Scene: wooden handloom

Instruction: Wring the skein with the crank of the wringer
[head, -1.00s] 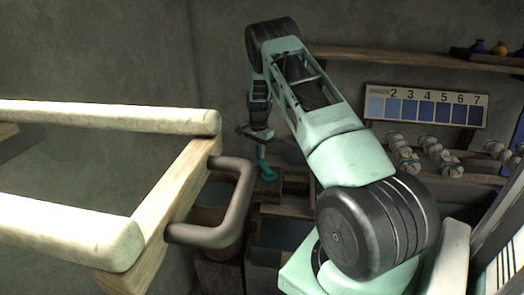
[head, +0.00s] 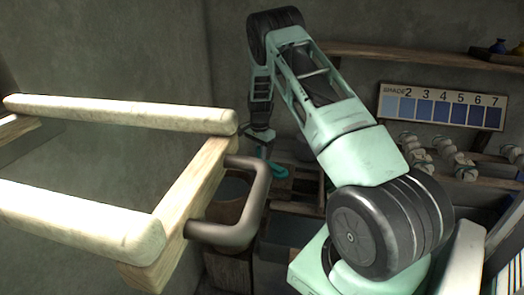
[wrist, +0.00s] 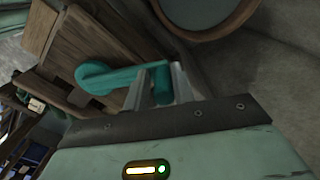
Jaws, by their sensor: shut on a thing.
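The teal crank (head: 279,172) of the wringer shows low behind my arm in the head view. In the wrist view its arm (wrist: 105,76) lies across wooden planks (wrist: 75,45), and its grip (wrist: 161,83) stands between my fingers. My gripper (wrist: 153,86) is shut on that grip; in the head view the gripper (head: 264,150) is small and its fingers are hard to make out. I cannot make out the skein in either view.
A wooden frame with pale rods (head: 120,113) and a grey handle (head: 255,205) fills the left foreground. A round tub (wrist: 207,14) is close to the crank. A numbered shade chart (head: 440,108) and pale skein-like rolls (head: 420,155) are at the right, under a shelf (head: 400,55).

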